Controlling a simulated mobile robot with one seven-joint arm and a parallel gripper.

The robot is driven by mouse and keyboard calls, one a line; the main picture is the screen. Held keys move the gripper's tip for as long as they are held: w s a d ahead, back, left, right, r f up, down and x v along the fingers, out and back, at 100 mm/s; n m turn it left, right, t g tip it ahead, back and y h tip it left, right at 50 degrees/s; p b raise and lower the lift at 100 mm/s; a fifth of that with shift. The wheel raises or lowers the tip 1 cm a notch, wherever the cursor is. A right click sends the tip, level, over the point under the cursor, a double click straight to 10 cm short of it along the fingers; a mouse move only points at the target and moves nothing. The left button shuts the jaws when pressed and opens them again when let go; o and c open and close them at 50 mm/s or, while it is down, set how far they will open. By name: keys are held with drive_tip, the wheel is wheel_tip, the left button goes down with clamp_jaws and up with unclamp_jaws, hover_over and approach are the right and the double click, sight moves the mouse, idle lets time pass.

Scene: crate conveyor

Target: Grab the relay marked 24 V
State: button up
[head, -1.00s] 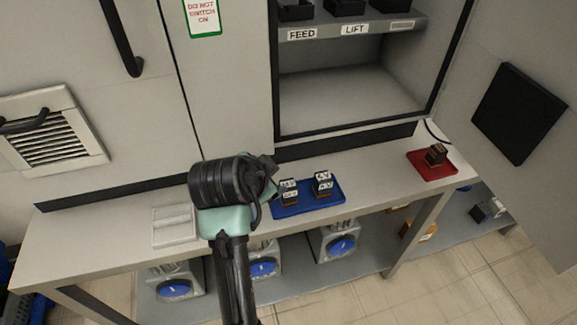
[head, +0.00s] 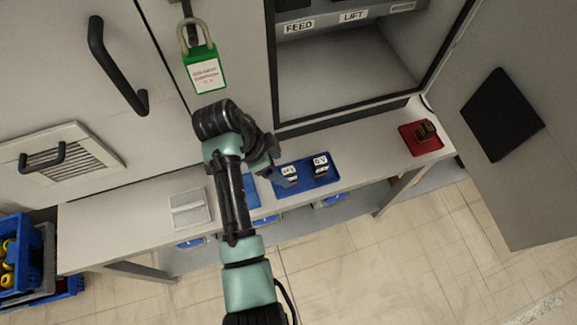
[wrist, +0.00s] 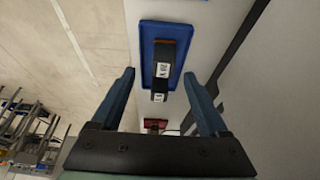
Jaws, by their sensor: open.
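Two dark relays with white labels stand on a blue tray (head: 318,182) on the bench. The left relay (head: 289,174) and the right relay (head: 320,163) have markings too small to read surely in the head view. In the wrist view, one relay (wrist: 164,52) has a label that seems to start with 2, but I cannot read it surely. A second label (wrist: 158,97) shows beyond it. My gripper (wrist: 159,73) is open and empty, its fingers to either side of the relays in the picture and apart from them. In the head view it is partly hidden by my arm.
A red tray (head: 413,149) with a dark brown relay (head: 426,130) sits at the bench's right. A pale grey panelled box (head: 189,209) lies at the left. An open cabinet (head: 350,85) and a green padlock (head: 202,68) are behind.

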sight(288, 170)
drive_tip(key=x, duration=0.5)
drive_tip(key=shift+w+d+f, duration=0.2)
drive_tip(key=shift+w, duration=0.15)
clamp_jaws()
